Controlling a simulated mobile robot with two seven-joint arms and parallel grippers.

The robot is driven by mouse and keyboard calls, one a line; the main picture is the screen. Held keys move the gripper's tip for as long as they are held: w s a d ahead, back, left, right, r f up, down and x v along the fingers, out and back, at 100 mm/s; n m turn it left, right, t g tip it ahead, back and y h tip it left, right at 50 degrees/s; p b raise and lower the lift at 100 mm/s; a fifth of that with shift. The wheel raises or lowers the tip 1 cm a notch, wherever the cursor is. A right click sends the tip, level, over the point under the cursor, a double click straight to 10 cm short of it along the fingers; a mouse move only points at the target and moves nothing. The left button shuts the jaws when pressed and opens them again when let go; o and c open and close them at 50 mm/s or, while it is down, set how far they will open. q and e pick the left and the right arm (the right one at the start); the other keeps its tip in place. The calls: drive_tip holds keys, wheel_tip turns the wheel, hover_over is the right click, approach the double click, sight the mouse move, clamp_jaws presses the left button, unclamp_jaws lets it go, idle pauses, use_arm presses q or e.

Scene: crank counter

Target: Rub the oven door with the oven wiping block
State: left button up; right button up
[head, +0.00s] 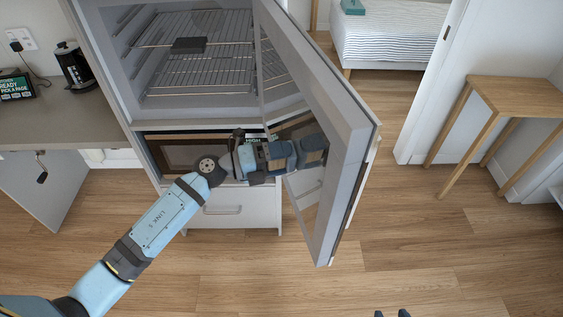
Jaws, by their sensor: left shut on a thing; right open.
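A tall grey-framed door (345,110) stands swung open to the right of the cabinet. Below the racked compartment is an oven front (170,155) with dark brown glass, partly hidden by my arm. My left gripper (312,150) reaches across the oven front to the inner face of the open door. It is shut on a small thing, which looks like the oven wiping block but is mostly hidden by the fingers. I cannot tell whether it touches the door. My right gripper (392,313) shows only dark fingertips at the bottom edge, open and apart.
The open compartment holds wire racks (205,70) with a dark flat block (189,45) on the upper one. A drawer (235,210) lies below the oven. A counter (70,115) is at left, a wooden table (515,97) at right. The floor in front is clear.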

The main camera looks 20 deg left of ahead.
use_arm(q)
drive_tip(key=shift+w+a+b, duration=0.25)
drive_tip(key=shift+w+a, duration=0.3)
drive_tip(key=shift+w, duration=0.4)
drive_tip(key=shift+w+a+b, duration=0.25)
drive_tip(key=shift+w+a, duration=0.3)
drive_tip(key=shift+w, duration=0.35)
drive_tip(key=shift+w+a+b, duration=0.25)
drive_tip(key=shift+w+a, duration=0.3)
drive_tip(key=shift+w, duration=0.4)
drive_tip(key=shift+w+a+b, duration=0.3)
drive_tip(key=shift+w+a, duration=0.15)
drive_tip(key=shift+w, duration=0.25)
drive_tip(key=shift+w+a+b, duration=0.25)
drive_tip(key=shift+w+a, duration=0.2)
drive_tip(key=shift+w, duration=0.25)
approach(282, 129)
drive_tip(key=shift+d+r, duration=0.15)
drive_tip(key=shift+d, duration=0.25)
drive_tip(key=v, duration=0.3)
drive_tip(key=shift+b, duration=0.3)
